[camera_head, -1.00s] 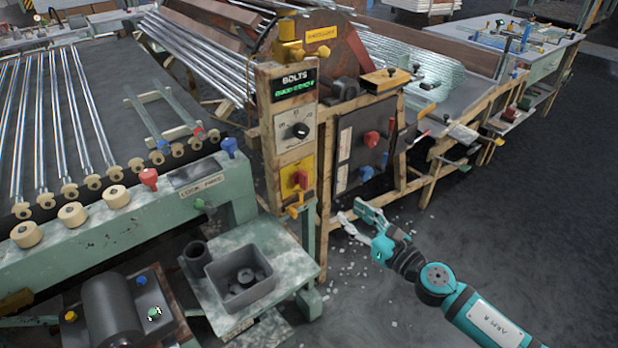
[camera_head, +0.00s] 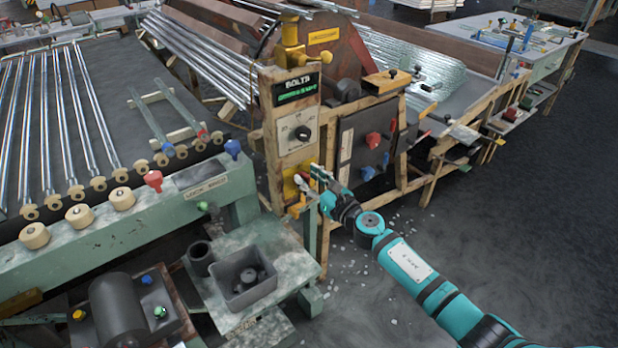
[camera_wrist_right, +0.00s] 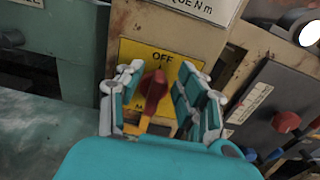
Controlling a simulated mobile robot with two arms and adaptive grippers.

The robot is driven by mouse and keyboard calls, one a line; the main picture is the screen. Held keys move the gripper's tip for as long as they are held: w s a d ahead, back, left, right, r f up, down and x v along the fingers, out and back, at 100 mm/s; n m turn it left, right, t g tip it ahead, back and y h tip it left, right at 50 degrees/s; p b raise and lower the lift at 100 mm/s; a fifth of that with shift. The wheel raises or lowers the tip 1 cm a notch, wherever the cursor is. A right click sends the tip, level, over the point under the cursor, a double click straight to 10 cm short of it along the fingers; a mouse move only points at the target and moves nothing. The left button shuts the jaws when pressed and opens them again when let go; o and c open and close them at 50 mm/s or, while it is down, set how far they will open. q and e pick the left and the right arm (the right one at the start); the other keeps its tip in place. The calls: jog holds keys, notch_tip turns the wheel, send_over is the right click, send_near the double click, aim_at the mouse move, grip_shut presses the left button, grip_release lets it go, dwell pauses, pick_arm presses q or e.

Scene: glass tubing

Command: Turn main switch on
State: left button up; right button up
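The main switch is a red knob (camera_wrist_right: 153,88) on a yellow plate (camera_wrist_right: 140,50) marked OFF at the top. The knob stands about upright, its upper end towards OFF. In the head view the yellow plate (camera_head: 288,188) sits low on the wooden control post, partly covered by my gripper. My right gripper (camera_wrist_right: 161,82) is open, its fingers on the left and right of the knob. A gap shows on the right side; whether the left finger touches cannot be told. The lower plate lettering is partly hidden. My left gripper is not in view.
Above the switch are a dial (camera_head: 302,133) and a green-lit BOLTS display (camera_head: 297,90). A green bench with a grey bin (camera_head: 243,292) is at lower left. Open floor lies at right.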

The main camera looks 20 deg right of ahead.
jog(key=shift+w, duration=0.15)
jog(key=shift+c, duration=0.2)
grip_shut()
